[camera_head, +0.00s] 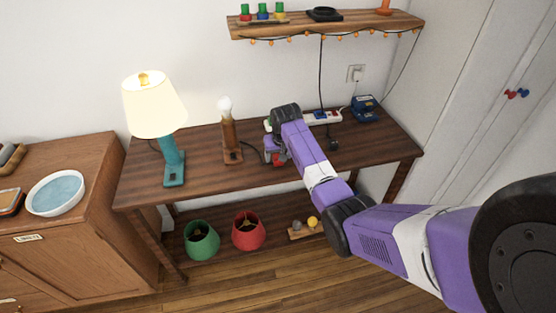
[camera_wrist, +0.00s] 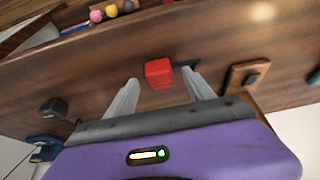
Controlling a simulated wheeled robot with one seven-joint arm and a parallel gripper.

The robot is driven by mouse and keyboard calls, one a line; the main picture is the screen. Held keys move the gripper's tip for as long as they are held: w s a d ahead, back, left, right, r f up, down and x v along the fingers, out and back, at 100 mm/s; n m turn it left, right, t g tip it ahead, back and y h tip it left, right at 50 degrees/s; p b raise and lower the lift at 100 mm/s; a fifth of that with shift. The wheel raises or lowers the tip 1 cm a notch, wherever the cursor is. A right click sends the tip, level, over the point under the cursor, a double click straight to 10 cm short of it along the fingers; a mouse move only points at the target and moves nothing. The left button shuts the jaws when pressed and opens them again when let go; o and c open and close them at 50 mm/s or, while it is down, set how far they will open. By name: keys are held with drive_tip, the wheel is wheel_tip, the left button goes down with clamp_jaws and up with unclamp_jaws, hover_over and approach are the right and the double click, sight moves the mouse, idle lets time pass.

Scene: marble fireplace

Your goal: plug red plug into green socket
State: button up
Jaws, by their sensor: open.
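The red plug (camera_wrist: 158,72) lies on the wooden table, with a dark cord at its right side in the wrist view. My gripper (camera_wrist: 160,78) is open, with one finger on each side of the plug and gaps visible at both sides. In the head view my gripper (camera_head: 272,157) is low over the table, right of the brown lamp, and a bit of red shows by it. A white power strip (camera_head: 331,117) lies at the table's back. A blue part shows on it, and a green part (camera_head: 267,125) shows at its left end; my arm hides the middle.
A lit teal lamp (camera_head: 172,165) and a brown lamp (camera_head: 231,140) with a bare bulb stand left of my gripper. A black plug (camera_head: 333,145) and a blue device (camera_head: 366,108) are to the right. A shelf (camera_head: 330,25) hangs above. Lampshades stand below the table.

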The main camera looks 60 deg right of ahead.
drive_tip(key=shift+x, duration=0.9)
drive_tip(key=shift+c, duration=0.4)
drive_tip(key=shift+w, duration=0.1)
clamp_jaws()
drive_tip(key=shift+r, duration=0.1)
wheel_tip(320, 180, up, 20)
drive_tip(key=b, duration=0.1)
